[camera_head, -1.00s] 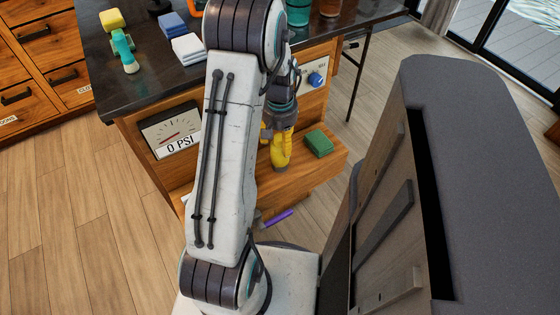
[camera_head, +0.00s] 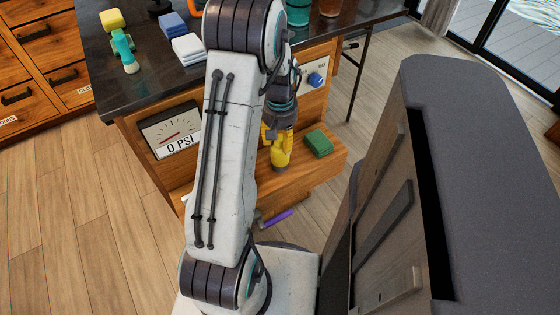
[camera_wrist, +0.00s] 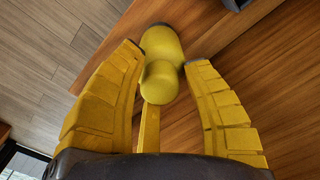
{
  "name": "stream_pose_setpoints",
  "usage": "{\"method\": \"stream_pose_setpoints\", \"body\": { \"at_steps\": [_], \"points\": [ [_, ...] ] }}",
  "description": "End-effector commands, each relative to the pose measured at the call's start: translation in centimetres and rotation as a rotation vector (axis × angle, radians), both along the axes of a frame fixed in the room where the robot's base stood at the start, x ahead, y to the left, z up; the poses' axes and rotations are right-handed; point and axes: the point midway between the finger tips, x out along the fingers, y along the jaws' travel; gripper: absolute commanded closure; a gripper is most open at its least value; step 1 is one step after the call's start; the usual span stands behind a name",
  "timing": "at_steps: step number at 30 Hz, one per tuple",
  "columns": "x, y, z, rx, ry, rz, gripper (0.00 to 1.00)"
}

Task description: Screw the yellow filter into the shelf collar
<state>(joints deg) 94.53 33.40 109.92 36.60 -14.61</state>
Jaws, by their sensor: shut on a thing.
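The yellow filter (camera_head: 282,159) is a rounded cylinder low over the wooden shelf (camera_head: 300,178) at the counter's front. My gripper (camera_head: 278,137) is above it, pointing down, with yellow fingers. In the wrist view the filter (camera_wrist: 163,45) lies between the two fingertips of my gripper (camera_wrist: 165,60), which are shut on it. A narrow yellow bar (camera_wrist: 149,130) runs from the filter toward the palm. I cannot make out the shelf collar, nor whether the filter touches it or the shelf.
A green block (camera_head: 318,143) lies on the shelf right of the filter. A gauge (camera_head: 172,131) on the counter reads 0 PSI. A blue knob (camera_head: 316,79) is on the front panel.

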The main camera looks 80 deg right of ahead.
Motion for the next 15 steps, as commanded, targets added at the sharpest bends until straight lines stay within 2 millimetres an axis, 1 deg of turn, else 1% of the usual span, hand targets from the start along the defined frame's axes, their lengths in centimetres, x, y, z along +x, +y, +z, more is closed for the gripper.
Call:
{"method": "stream_pose_setpoints", "body": {
  "at_steps": [5, 12, 15],
  "points": [
    [-0.01, 0.05, -0.21, 0.002, -0.001, -0.008, 0.76],
    [0.0, 0.08, -0.28, 0.003, -0.001, -0.134, 0.76],
    [-0.01, 0.1, -0.29, 0.004, -0.001, -0.151, 0.76]
  ]
}}
